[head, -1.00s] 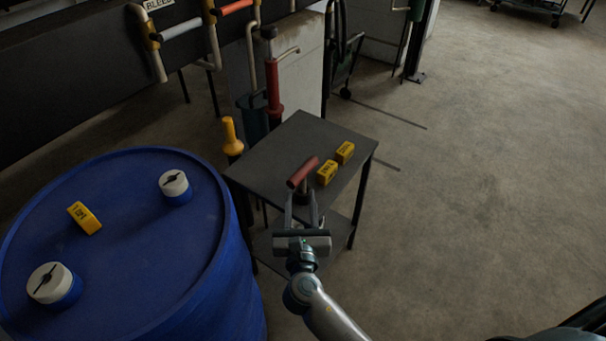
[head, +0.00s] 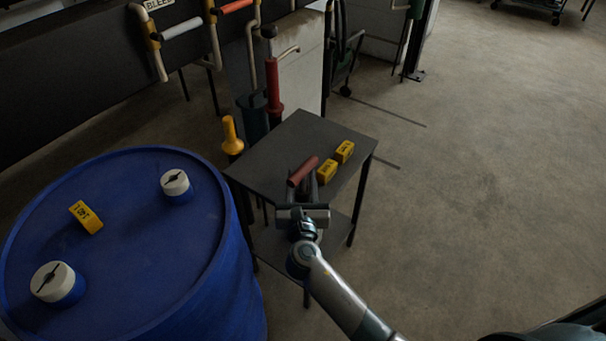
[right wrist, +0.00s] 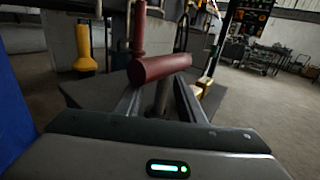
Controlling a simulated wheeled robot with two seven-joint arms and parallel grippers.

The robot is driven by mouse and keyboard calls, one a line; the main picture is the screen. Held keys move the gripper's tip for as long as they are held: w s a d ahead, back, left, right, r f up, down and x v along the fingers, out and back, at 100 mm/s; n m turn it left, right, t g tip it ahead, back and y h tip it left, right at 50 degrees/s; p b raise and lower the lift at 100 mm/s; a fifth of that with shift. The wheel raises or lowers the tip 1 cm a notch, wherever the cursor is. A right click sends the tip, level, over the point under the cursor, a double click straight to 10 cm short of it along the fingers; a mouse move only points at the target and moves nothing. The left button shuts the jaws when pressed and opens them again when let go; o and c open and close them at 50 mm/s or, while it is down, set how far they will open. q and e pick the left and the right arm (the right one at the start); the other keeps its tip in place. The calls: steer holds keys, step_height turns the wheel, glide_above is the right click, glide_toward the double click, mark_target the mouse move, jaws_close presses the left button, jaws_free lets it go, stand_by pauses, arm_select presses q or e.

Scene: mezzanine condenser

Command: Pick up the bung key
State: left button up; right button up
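The bung key (head: 303,171) stands on the small dark table, with a red cross handle on top and a stem below. In the right wrist view its red handle (right wrist: 160,68) lies crosswise above the fingers, and its grey stem shows between them. My right gripper (head: 302,188) is at the near side of the key. Its two fingers are open, one on each side of the stem, with gaps visible. The lower part of the key is hidden by the gripper. My left gripper is not in view.
The small table (head: 277,144) also holds two yellow blocks (head: 327,172) (head: 344,151) right of the key. A blue drum (head: 130,235) with two white-topped caps and a yellow tag (head: 86,217) stands at left. A yellow-topped post (head: 231,137) is beside the table. The floor at right is clear.

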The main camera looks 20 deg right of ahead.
steer(key=x, duration=0.4)
steer(key=shift+d+r, duration=0.1)
steer(key=shift+d, duration=0.05)
jaws_close()
